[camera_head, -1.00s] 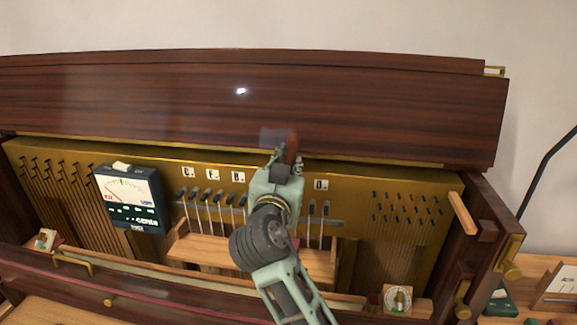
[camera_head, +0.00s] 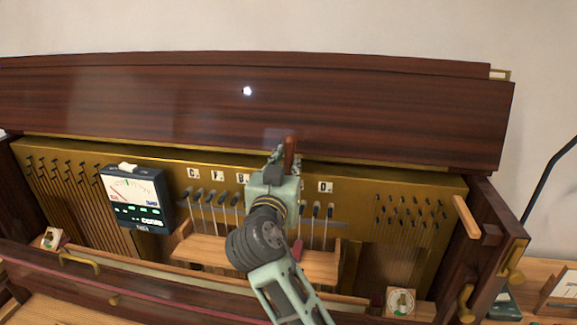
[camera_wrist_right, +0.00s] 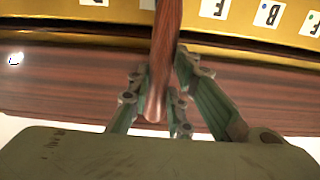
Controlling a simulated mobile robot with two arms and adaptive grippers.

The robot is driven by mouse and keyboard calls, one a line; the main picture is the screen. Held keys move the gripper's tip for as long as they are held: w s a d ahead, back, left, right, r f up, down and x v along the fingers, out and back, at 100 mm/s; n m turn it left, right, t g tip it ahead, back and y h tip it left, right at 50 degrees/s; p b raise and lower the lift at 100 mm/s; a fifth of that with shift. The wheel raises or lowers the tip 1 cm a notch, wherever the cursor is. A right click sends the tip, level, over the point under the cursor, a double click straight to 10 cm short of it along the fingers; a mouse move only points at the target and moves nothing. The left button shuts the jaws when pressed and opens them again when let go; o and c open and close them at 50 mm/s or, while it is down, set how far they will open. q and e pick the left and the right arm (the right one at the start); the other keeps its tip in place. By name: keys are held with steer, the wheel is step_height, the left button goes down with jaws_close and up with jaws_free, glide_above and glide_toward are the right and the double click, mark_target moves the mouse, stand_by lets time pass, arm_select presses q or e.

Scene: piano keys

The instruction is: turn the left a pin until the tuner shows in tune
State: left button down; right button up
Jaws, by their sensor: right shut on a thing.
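My right gripper (camera_head: 282,158) is shut on a reddish-brown wooden handle (camera_head: 290,153), apparently the tuning lever, above the middle of the piano's pin row. The right wrist view shows the handle (camera_wrist_right: 165,50) between the fingers (camera_wrist_right: 165,95). My gripper and arm hide the lever's lower end and the pins behind them, so I cannot tell how it sits on a pin. The black tuner (camera_head: 137,197) stands at the left with a white dial, its needle too small to read surely. Dark pins (camera_head: 212,198) show left of my arm. My left gripper is not in view.
White letter cards (camera_head: 217,175) sit above the pins. The dark wooden lid (camera_head: 400,125) rises behind. A light wooden rail (camera_head: 205,250) lies below the pins, and small wooden blocks with round inserts (camera_head: 400,301) sit at the front corners.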

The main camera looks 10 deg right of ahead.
steer(key=shift+w+a+r+n, duration=0.2)
steer(key=shift+a+r+n, duration=0.05)
steer(key=shift+a+n, duration=0.2)
steer(key=shift+a, duration=0.15)
steer(key=shift+w+a+n+p, duration=0.2)
steer(key=shift+a+n+p, duration=0.15)
steer(key=shift+n, duration=0.1)
steer(key=shift+w+a, duration=0.1)
steer(key=shift+a, duration=0.05)
stand_by(0.5)
steer(key=o, duration=1.1)
steer(key=shift+w+f, duration=0.1)
steer(key=shift+f, duration=0.15)
steer(key=shift+o, duration=0.2)
steer(key=shift+f, duration=0.1)
